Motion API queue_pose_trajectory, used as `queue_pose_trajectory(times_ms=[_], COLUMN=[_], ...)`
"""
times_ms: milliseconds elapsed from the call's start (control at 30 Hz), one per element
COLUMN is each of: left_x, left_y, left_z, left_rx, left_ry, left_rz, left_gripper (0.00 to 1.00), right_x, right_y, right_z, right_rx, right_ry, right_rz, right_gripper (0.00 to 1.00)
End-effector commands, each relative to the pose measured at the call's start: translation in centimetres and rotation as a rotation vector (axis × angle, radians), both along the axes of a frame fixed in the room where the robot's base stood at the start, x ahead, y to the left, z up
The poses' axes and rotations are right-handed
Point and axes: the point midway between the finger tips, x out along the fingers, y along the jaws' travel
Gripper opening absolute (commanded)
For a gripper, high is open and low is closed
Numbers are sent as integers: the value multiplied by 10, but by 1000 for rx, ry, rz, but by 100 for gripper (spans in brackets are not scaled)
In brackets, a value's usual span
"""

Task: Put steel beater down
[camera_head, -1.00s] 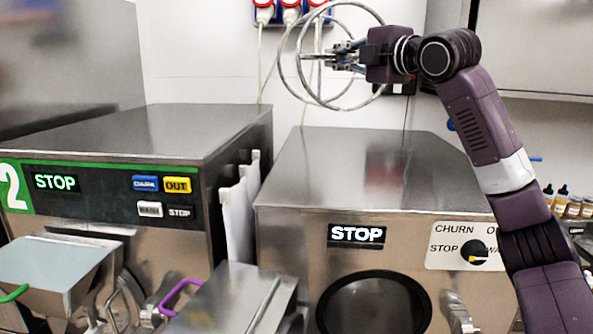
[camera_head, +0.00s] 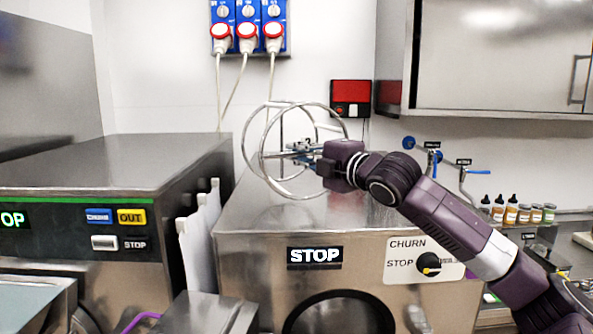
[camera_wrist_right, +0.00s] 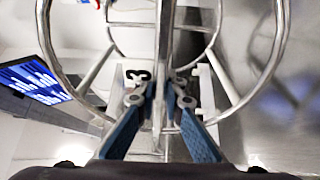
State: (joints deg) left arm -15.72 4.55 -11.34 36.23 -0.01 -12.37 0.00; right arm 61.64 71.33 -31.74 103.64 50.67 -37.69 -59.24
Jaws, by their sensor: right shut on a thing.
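The steel beater (camera_head: 244,150), an open frame of shiny round rings and rods, is held over the top of the right-hand freezer (camera_head: 250,205). Its lower rings overlap the freezer's top in the head view; I cannot tell whether they touch it. My right gripper (camera_head: 287,153) comes in from the right and is shut on the beater. In the right wrist view, the blue-padded fingers of the gripper (camera_wrist_right: 160,92) close around the beater's central rod (camera_wrist_right: 164,50), with large rings on both sides. My left gripper is not in view.
A second freezer (camera_head: 110,165) stands at left, with white panels (camera_head: 201,235) in the gap. Sockets with plugs (camera_head: 247,30) and a red box (camera_head: 351,98) are on the wall behind. Bottles (camera_head: 511,211) stand at right. The freezer top around the beater looks clear.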

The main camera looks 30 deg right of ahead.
Motion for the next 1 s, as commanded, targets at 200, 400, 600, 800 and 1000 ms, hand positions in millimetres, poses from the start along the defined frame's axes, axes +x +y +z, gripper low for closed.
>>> queue_pose_trajectory(times_ms=[200, 400, 600, 800, 1000], left_x=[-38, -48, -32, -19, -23], left_y=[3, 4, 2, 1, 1], left_z=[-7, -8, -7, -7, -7], left_rx=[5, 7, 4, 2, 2], left_ry=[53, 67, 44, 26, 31], left_rz=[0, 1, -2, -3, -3], left_gripper=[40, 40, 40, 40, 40], right_x=[0, -1, -1, 0, 0], right_y=[0, 0, 0, 0, 0], right_z=[-29, -36, -36, -41, -41], right_rx=[-2, -2, -2, -1, -1], right_ry=[1, -4, -4, 0, 1], right_rz=[0, 1, 1, 0, 0], right_gripper=[0, 0, 0, 18, 26])
